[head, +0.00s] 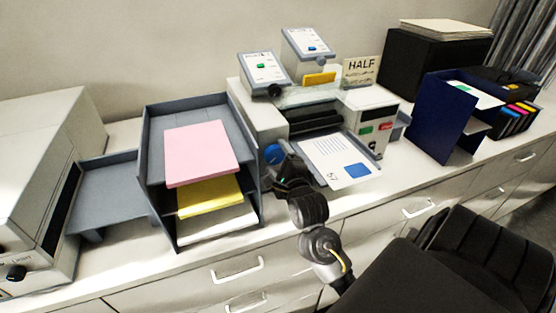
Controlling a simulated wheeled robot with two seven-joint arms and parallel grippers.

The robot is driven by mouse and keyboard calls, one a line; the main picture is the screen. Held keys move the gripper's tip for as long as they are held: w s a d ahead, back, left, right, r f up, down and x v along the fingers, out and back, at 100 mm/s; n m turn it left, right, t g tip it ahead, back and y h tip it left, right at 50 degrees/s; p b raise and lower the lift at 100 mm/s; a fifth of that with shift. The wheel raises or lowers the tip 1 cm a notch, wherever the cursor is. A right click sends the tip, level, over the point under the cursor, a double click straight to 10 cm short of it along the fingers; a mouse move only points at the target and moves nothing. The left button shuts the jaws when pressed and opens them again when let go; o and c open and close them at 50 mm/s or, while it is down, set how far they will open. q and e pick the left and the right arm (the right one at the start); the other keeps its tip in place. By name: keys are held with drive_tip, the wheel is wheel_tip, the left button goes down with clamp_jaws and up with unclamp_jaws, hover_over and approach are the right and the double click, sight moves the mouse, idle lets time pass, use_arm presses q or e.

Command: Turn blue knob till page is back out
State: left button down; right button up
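The blue knob (272,153) is on the left part of the printer's (262,119) front. My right gripper (278,164) is right at the knob and hides part of it. Its fingers are too small and dark to tell whether they grip the knob or only touch it. A white page (330,158) with printed lines, a blue square and a number lies on the tray (372,164) at the printer's front, below the dark slot. I cannot tell whether its back edge is still inside the slot. My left gripper is not in view.
A grey paper rack (150,130) with pink (202,152), yellow and white sheets stands close left of my gripper. A dark blue holder (440,117) stands to the right. Colored buttons are on the printer's right front. The counter's front edge runs below my wrist.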

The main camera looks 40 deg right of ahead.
drive_tip(key=shift+s+a+f+b, duration=0.2)
drive_tip(key=shift+s+b, duration=0.1)
drive_tip(key=shift+s, duration=0.25)
drive_tip(key=p+v, duration=0.1)
drive_tip(key=v, duration=0.8)
drive_tip(key=shift+s+r, duration=0.2)
drive_tip(key=shift+s, duration=0.15)
drive_tip(key=shift+a, duration=0.1)
